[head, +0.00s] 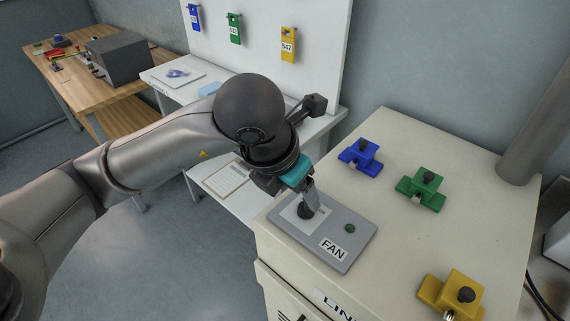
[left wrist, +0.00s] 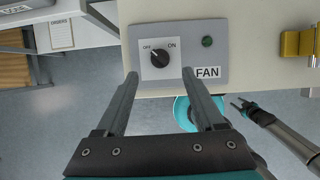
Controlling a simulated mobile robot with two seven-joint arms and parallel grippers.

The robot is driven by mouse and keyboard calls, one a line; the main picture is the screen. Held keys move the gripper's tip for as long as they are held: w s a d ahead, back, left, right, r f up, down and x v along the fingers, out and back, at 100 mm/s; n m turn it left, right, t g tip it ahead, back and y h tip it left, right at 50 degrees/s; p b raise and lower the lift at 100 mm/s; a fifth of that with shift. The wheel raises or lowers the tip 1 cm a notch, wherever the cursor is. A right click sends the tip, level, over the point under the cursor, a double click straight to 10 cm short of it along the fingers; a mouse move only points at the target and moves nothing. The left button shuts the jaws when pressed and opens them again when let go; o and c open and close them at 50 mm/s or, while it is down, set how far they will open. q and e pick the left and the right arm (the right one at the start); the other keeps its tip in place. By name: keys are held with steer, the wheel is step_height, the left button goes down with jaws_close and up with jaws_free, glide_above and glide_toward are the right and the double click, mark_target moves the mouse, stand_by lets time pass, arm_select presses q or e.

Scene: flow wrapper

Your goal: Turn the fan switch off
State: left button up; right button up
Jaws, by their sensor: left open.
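The fan switch is a black rotary knob (head: 306,211) on a white plate in a grey panel (head: 356,240) labelled FAN, on top of a cream cabinet. In the left wrist view the knob (left wrist: 159,58) sits below the OFF and ON marks; its exact pointing is hard to tell. My left gripper (head: 313,196) is just above the knob and partly hides it in the head view. In the left wrist view my left gripper (left wrist: 160,74) is open, its fingertips on either side of the knob. A jaw at right there (left wrist: 242,105) seems to be my right gripper.
A dark green lamp (head: 350,228) is beside the knob. Blue (head: 361,156), green (head: 420,188) and yellow (head: 452,295) blocks with black knobs are on the cabinet. A white bench (head: 325,122) with hanging tags stands behind; a wooden table (head: 60,75) is at far left.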

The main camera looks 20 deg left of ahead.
arm_select(q)
steer(key=p+v, duration=0.1)
steer(key=v, duration=0.7)
steer(key=shift+s+r, duration=0.15)
steer(key=shift+r, duration=0.2)
